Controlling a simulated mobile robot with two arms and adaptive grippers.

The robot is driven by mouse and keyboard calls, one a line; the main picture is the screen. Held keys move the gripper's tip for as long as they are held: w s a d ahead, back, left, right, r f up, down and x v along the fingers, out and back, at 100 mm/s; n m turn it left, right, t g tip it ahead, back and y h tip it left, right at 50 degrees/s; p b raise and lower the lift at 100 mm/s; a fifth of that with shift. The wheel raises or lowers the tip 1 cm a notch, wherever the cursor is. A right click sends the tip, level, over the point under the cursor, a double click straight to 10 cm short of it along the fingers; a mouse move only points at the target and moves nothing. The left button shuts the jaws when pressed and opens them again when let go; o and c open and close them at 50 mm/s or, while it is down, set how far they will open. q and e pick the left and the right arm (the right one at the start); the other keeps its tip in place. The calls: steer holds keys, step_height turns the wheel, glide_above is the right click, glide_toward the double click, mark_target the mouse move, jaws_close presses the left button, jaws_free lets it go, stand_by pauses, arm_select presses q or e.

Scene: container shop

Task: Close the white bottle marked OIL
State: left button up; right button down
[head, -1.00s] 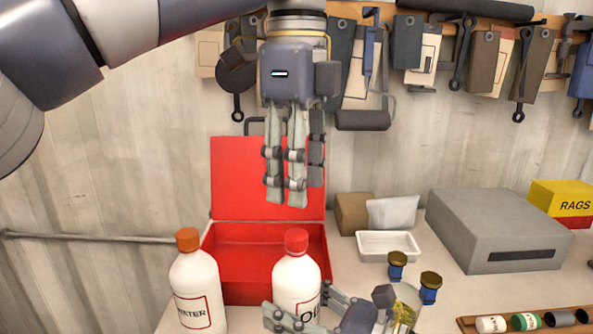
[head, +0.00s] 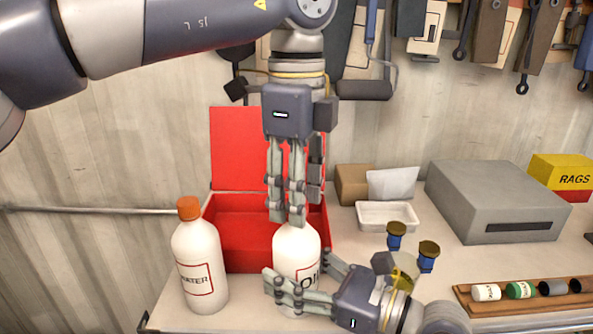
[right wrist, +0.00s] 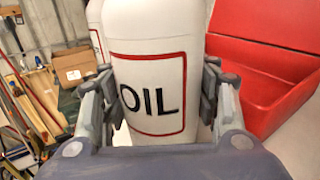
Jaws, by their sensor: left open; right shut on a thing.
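The white OIL bottle (head: 297,246) stands upright on the bench, and its label fills the middle of the right wrist view (right wrist: 150,95). My right gripper (head: 298,277) is shut around the bottle's body, with fingers on both sides of it. My left gripper (head: 287,217) points straight down over the bottle's neck, its open fingers at the top.
A white WATER bottle (head: 199,253) with an orange cap stands to the left. An open red toolbox (head: 236,232) is behind. A white tray (head: 387,216), blue-based brown-topped items (head: 396,236) and a grey box (head: 505,200) lie to the right.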

arm_select(q)
steer(key=shift+f, duration=0.15)
steer(key=shift+c, duration=0.2)
jaws_close()
